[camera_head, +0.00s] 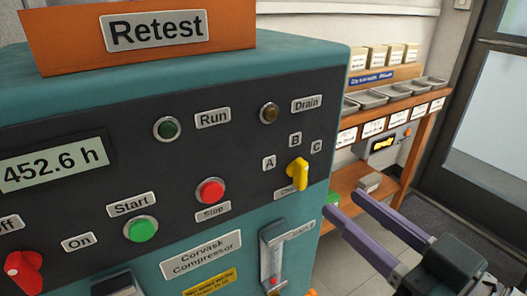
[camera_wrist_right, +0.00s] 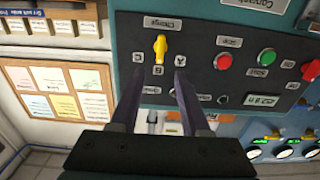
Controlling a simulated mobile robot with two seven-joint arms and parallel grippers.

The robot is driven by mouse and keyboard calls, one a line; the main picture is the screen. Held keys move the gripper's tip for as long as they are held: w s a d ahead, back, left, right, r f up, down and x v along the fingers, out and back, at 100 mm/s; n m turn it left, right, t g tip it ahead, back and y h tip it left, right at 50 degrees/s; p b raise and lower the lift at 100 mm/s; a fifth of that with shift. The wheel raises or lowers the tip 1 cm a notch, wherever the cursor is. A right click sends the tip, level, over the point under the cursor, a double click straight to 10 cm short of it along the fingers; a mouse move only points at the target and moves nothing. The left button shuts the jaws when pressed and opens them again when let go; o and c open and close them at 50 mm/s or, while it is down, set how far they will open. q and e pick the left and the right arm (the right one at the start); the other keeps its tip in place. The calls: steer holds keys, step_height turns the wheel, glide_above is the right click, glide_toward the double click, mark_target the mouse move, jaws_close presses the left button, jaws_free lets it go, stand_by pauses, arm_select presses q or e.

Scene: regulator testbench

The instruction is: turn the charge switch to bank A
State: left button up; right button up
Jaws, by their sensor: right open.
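The charge switch (camera_head: 298,174) is a yellow knob on the dark panel of the teal compressor, with labels A, B and C around it. It stands close to upright, its pointer nearest B as far as I can tell. In the right wrist view the panel is upside down and the knob (camera_wrist_right: 160,46) is between the lines of the fingers. My right gripper (camera_head: 344,204) is open and empty, to the right of and below the switch, apart from it. Its purple fingers also show in the wrist view (camera_wrist_right: 158,76). My left gripper is not in view.
The red Stop button (camera_head: 210,191), green Start button (camera_head: 141,229) and red Off/On knob (camera_head: 23,270) are left of the switch. A flow gauge (camera_head: 273,258) is below it. A wooden shelf (camera_head: 420,105) with trays stands behind at the right.

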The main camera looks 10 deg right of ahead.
mark_target(306, 171)
steer(key=b+x, duration=0.1)
steer(key=x, duration=0.8)
steer(key=shift+c, duration=0.3)
jaws_close()
